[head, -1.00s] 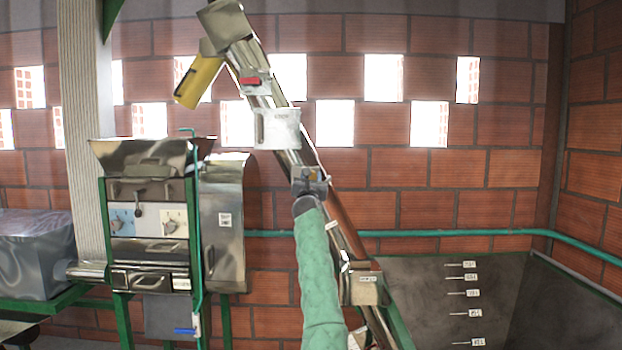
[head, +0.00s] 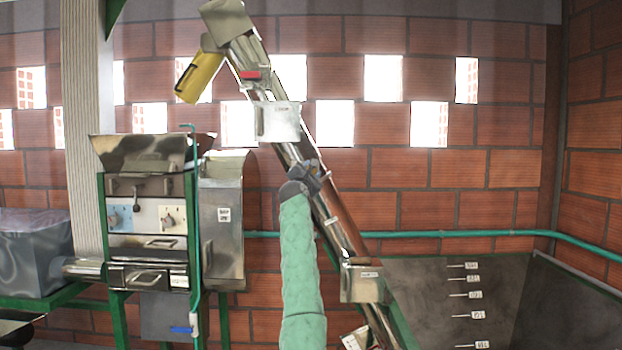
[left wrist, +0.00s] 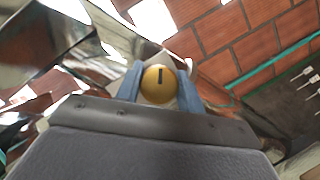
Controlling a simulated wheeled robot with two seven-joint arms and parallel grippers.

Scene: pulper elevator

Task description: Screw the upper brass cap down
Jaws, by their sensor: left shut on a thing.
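The brass cap (left wrist: 158,84) shows in the left wrist view as a round, gold-coloured disc with a dark slot that stands nearly upright in the picture. My left gripper (left wrist: 159,88) has its blue fingers on both sides of the cap and is shut on it. In the head view my left gripper (head: 309,176) is at the middle of the slanted elevator tube (head: 290,152), at the end of my green-sleeved arm. The cap is hidden there by the gripper. I cannot tell from these views how far the cap sits down. My right gripper is not in view.
A pale metal box (head: 278,122) sits on the tube above my gripper, and a yellow cylinder (head: 199,77) hangs near its top. A metal housing (head: 361,283) is lower on the tube. The pulper machine (head: 150,215) stands left. A dark hopper (head: 430,290) is at right.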

